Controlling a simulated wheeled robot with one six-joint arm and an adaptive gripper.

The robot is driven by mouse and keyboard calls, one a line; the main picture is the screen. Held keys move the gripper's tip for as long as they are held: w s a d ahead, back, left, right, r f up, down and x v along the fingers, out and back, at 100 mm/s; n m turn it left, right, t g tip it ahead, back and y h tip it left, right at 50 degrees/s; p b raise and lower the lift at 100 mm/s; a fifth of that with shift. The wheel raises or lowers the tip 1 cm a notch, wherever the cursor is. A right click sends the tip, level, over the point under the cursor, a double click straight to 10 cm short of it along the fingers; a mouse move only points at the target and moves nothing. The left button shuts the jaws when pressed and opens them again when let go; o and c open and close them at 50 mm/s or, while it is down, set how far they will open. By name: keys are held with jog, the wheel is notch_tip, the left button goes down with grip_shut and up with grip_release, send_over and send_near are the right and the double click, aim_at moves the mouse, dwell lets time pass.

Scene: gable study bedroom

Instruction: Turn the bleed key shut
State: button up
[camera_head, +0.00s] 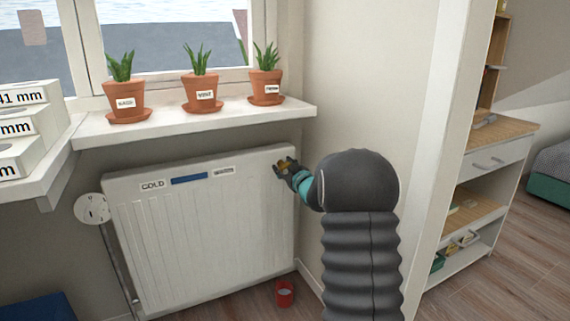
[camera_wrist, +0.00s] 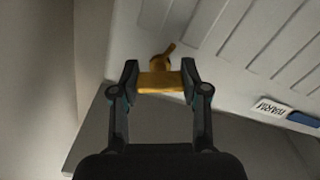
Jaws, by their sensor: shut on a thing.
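The bleed key (camera_wrist: 160,80) is a brass-yellow piece at the upper right corner of the white radiator (camera_head: 200,232). In the head view only a small yellow bit of the key (camera_head: 285,165) shows beside my gripper (camera_head: 284,171). In the wrist view my gripper (camera_wrist: 160,82) has one finger on each side of the key's wide bar and is shut on it. A thin yellow stem sticks out past the bar, slanting up and right. The radiator front carries a label reading COLD, a blue strip (camera_head: 189,178) and another label, which reads WARM in the wrist view.
A white windowsill (camera_head: 200,122) with several potted plants overhangs the radiator. A red cup (camera_head: 284,293) stands on the floor below the radiator's right end. A white valve knob (camera_head: 92,208) is at its left. A wall edge and shelf unit (camera_head: 470,230) stand to the right.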

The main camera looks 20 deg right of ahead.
jog(key=shift+m+p, duration=0.95)
jog(key=shift+m, duration=1.35)
jog(key=o, duration=1.2)
jog(key=shift+c, duration=0.2)
jog(key=shift+s, duration=0.1)
jog(key=s, duration=1.2)
jog(key=shift+d, duration=0.2)
